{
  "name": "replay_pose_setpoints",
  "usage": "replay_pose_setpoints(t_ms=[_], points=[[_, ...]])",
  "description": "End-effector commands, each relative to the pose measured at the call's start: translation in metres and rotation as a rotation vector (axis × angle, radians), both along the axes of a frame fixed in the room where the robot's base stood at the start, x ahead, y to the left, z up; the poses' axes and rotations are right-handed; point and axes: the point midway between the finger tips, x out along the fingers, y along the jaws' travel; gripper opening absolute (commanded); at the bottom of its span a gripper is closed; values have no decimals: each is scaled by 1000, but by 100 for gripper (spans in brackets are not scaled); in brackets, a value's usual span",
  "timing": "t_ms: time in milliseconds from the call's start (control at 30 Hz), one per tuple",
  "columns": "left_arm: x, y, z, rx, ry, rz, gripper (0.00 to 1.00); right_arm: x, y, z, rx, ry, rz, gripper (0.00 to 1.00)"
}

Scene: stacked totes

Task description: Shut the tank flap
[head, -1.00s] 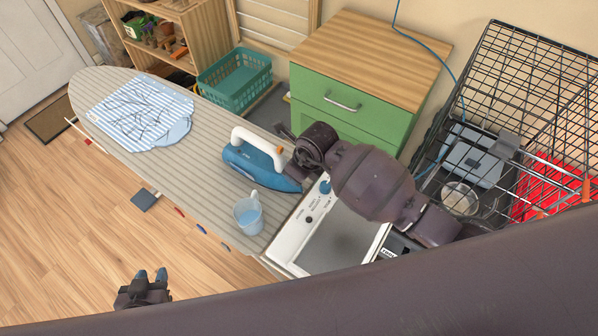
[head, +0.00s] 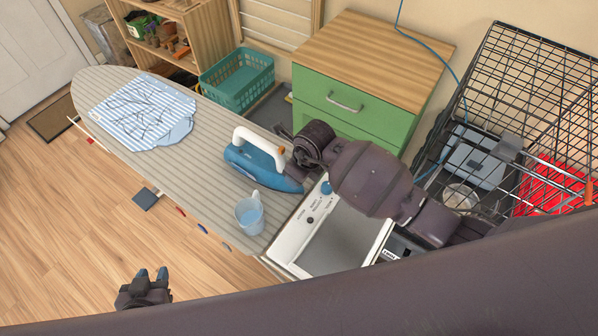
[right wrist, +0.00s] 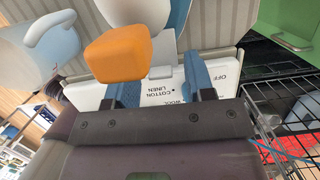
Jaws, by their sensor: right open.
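The blue and white iron (head: 262,166) stands on the striped ironing board (head: 215,135), at its right end. In the right wrist view an orange flap (right wrist: 118,55) shows large and close, beside the iron's white part. It seems raised, but I cannot tell its exact angle. My right gripper (right wrist: 160,80) is open, its two blue fingers apart. The flap overlaps the left finger's tip in that view; contact cannot be told. In the head view my right arm hides most of this hand. My left gripper (head: 152,276) is open and empty above the floor at lower left.
A clear cup (head: 249,215) stands near the iron. A white panel with dials (head: 300,230) adjoins the board's right end. A striped cloth (head: 145,112) lies on the board. A green cabinet (head: 345,105) and wire crate (head: 480,100) stand behind and right.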

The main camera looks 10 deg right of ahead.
Motion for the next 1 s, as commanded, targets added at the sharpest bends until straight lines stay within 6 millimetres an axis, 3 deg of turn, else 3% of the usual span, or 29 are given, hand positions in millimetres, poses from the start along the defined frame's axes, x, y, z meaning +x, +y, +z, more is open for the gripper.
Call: replay_pose_setpoints(t_ms=[267, 700, 1000], points=[[0, 0, -1, 0, 0, 0, 36, -1, -3, 17, 0, -5, 1, 49], [2, 0, -4, 0, -6, 0, 36, -15, -15, 88, 0, -4, 0, 49], [4, -1, -2, 0, -14, -2, 36, -19, -18, 105, -1, 1, 0, 49]])
